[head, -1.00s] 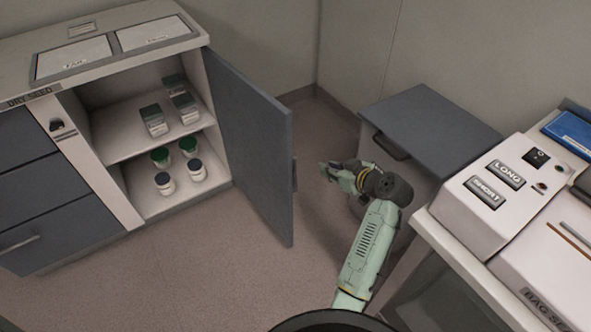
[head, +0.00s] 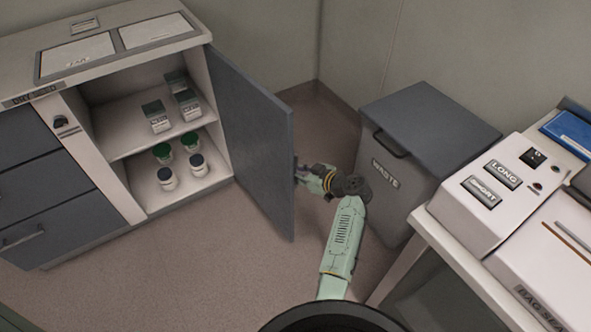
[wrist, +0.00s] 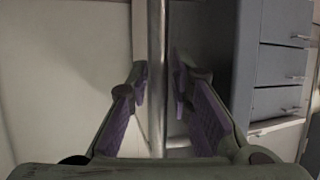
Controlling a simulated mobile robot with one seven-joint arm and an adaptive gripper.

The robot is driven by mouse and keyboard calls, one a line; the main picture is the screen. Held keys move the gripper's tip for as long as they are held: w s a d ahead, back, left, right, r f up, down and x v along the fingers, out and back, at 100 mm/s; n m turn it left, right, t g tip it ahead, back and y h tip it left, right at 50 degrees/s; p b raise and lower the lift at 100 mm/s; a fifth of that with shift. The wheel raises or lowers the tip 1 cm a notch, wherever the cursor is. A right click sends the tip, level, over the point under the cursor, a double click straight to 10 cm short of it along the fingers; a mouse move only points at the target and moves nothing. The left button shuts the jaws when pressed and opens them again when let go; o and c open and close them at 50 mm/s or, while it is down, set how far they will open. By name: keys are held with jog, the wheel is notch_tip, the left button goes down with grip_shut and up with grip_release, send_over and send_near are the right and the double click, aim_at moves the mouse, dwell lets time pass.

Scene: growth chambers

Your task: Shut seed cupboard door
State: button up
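The seed cupboard (head: 82,106) stands at the left with its grey door (head: 250,140) swung wide open. The door's handle is on its free edge, mostly hidden by my gripper in the head view. In the wrist view the handle (wrist: 157,60) is an upright metal bar between my two fingers. My gripper (head: 299,174) is at the door's free edge, with the fingers on either side of the bar. It also shows in the wrist view (wrist: 159,82). The fingers look open, with a narrow gap beside the bar.
Several small jars and boxes stand on the cupboard's shelves (head: 150,139). Grey drawers (head: 45,195) are left of the opening. A grey waste bin (head: 430,125) stands right of my arm, and a bench with a bag sealer (head: 540,240) is at the right. The floor before the cupboard is clear.

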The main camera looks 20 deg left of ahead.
jog(key=shift+c, duration=0.5)
grip_shut()
dwell(0.3)
